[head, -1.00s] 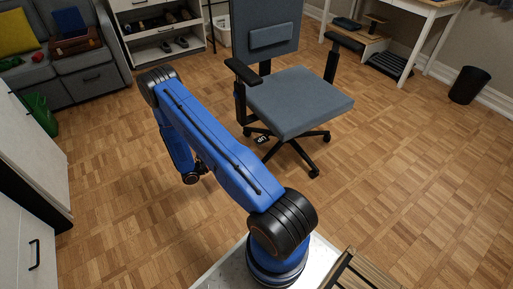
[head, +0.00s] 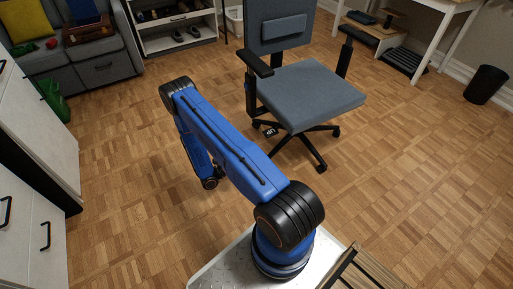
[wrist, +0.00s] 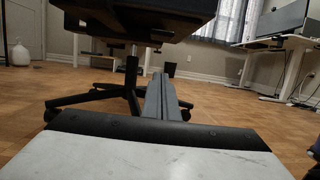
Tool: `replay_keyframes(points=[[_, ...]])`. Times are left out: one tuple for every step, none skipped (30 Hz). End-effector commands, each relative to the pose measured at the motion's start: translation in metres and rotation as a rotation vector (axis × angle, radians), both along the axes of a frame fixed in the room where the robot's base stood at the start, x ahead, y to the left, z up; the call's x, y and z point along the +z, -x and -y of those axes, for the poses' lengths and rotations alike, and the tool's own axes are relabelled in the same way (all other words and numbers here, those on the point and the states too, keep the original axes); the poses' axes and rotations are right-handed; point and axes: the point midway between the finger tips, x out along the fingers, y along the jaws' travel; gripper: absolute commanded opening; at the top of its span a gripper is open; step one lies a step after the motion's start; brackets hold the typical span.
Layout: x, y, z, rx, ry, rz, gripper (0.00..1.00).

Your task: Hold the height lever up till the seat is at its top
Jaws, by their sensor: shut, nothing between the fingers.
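The office chair has a blue-grey seat (head: 310,95) and stands upright on a black star base in the head view. A small black tag reading "UP" (head: 268,131) shows below the seat's left side; I cannot clearly make out the lever itself. In the wrist view the dark seat underside (wrist: 140,15) is overhead, with the column (wrist: 131,75) below it. My gripper (wrist: 162,77) is shut and empty, pointing toward the chair, low and just right of the column in the picture. The arm hides it in the head view. No contact with a lever is visible.
A white cabinet (head: 35,130) stands at the left, a grey sofa (head: 105,65) behind it. A white desk (head: 440,8) and black bin (head: 485,84) are at the right. A wooden slatted piece (head: 360,272) is close in front. The parquet between me and the chair is clear.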

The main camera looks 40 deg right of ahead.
Motion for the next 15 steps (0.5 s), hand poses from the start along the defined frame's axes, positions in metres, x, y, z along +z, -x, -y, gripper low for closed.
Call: replay_keyframes(points=[[0.002, 0.002, 0.006, -0.003, 0.000, 0.000, 0.00], [0.003, 0.003, 0.010, -0.003, 0.000, 0.000, 0.00], [0.004, 0.004, 0.016, -0.003, 0.000, 0.000, 0.00], [0.005, 0.006, 0.020, -0.004, 0.000, 0.000, 0.00], [0.006, 0.007, 0.024, -0.004, 0.000, 0.000, 0.00], [0.008, 0.008, 0.031, -0.004, -0.001, 0.000, 0.00], [0.009, 0.009, 0.035, -0.004, -0.001, 0.000, 0.00], [0.010, 0.010, 0.040, -0.004, -0.001, 0.000, 0.00], [0.011, 0.012, 0.046, -0.004, -0.001, 0.000, 0.00], [0.013, 0.013, 0.050, -0.003, -0.001, -0.001, 0.00], [0.014, 0.014, 0.055, -0.004, -0.001, -0.001, 0.00], [0.016, 0.016, 0.061, -0.004, -0.001, -0.001, 0.00], [0.017, 0.017, 0.065, -0.003, 0.000, -0.001, 0.00], [0.018, 0.018, 0.070, -0.003, 0.000, -0.001, 0.00], [0.020, 0.019, 0.076, -0.004, 0.000, 0.000, 0.00]])
